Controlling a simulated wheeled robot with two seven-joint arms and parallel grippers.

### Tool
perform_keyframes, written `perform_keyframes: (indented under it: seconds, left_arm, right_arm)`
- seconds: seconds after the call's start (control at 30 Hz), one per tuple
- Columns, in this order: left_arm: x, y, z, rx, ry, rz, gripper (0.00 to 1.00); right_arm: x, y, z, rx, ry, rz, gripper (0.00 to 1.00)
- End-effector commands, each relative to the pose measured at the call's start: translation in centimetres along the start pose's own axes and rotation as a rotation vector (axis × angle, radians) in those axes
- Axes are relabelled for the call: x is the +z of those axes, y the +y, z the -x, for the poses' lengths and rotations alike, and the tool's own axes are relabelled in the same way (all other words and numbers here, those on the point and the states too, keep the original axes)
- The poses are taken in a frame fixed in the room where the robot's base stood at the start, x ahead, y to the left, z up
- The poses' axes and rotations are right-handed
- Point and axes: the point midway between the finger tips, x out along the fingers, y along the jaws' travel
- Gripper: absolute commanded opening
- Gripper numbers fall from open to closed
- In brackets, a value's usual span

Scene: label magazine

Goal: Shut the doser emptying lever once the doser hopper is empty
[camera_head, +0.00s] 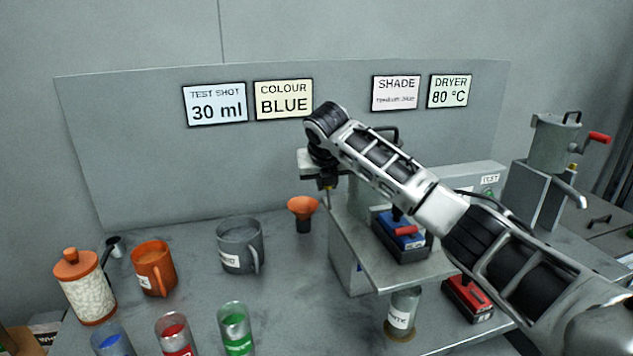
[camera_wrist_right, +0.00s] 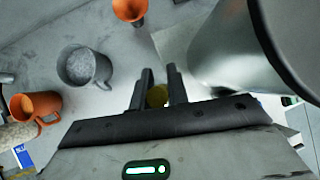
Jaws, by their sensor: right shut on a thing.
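My right gripper (camera_head: 325,183) is at the left side of the grey doser body (camera_head: 360,200), and my arm crosses in front of the doser. In the right wrist view my right gripper (camera_wrist_right: 160,84) is shut on a small yellow knob (camera_wrist_right: 157,97), which I take for the emptying lever's end. The rest of the lever is hidden. A large grey cylinder (camera_wrist_right: 230,60), likely the doser hopper, stands just right of the fingers. The inside of the hopper does not show, so I cannot tell its contents. My left gripper is not in view.
An orange funnel (camera_head: 303,208), grey mug (camera_head: 240,246), orange mug (camera_head: 153,268) and white-orange jar (camera_head: 85,287) stand left of the doser. Several coloured cups line the front. A labelled jar (camera_head: 402,312) stands below the shelf. A red-handled machine (camera_head: 553,150) stands right.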

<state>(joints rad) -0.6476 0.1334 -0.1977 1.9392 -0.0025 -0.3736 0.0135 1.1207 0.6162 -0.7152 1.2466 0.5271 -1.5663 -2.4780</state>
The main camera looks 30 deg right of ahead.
Motion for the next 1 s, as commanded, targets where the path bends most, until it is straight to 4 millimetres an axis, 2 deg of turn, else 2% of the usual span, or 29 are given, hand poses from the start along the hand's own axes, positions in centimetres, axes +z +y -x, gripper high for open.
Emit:
perform_keyframes:
  seconds: [0.3, 0.33, 0.4, 0.77, 0.87, 1.0]
  left_arm:
    - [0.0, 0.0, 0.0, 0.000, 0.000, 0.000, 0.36]
    - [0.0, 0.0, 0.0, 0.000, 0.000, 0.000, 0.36]
    - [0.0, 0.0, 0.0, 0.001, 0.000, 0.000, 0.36]
    - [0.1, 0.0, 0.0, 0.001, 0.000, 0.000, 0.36]
    - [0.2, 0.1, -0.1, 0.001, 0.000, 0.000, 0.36]
    - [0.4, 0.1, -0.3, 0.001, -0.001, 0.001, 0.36]
  right_arm:
    - [0.0, 0.0, 0.0, -0.001, 0.004, 0.000, 0.00]
    - [0.0, 0.0, 0.0, -0.001, 0.004, 0.000, 0.19]
    - [0.0, 0.0, 0.0, -0.001, 0.004, 0.000, 0.39]
    - [0.1, 0.0, 0.4, -0.001, 0.001, 0.000, 0.39]
    - [0.1, 0.0, 1.5, 0.000, -0.002, 0.000, 0.39]
    - [0.2, 0.1, 4.3, 0.002, -0.004, 0.000, 0.39]
